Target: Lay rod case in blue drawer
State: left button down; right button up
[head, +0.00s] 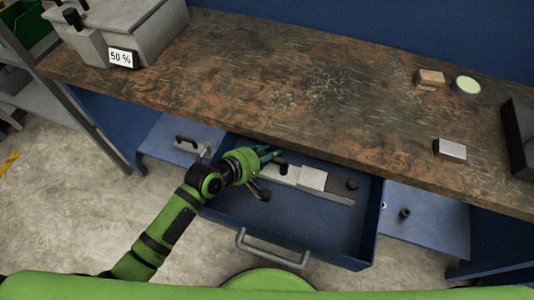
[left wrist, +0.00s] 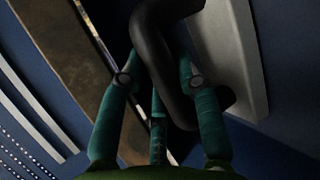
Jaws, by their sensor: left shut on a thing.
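A long light-grey piece with black fittings, seemingly the rod case (head: 312,179), is inside the outline of the open blue drawer (head: 371,225). Its length runs left to right near the drawer's back. I cannot tell whether it rests on the drawer floor. My left gripper (head: 270,156) is at its left end, over the drawer's back left. In the left wrist view, the teal fingers (left wrist: 158,85) close around a black curved handle (left wrist: 160,60) beside a pale grey body (left wrist: 235,60). The fingers partly hide the case's left end. My right gripper is not in view.
The worn wooden bench top (head: 270,75) overhangs the drawer's back. A grey box with a "50 %" label (head: 122,58) stands at its left. A brush (head: 430,78), a round tin (head: 466,86) and a small box (head: 451,150) lie right. The drawer's front is clear.

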pick_arm(q)
jog(key=shift+f, duration=0.1)
jog(key=c, duration=0.9)
grip_release()
jog(key=shift+s+a+f, duration=0.1)
jog(key=shift+f, duration=0.1)
jog(key=shift+r, duration=0.2)
jog(key=v, duration=1.2)
jog(key=shift+s+f+p, duration=0.1)
jog(key=shift+p, duration=0.2)
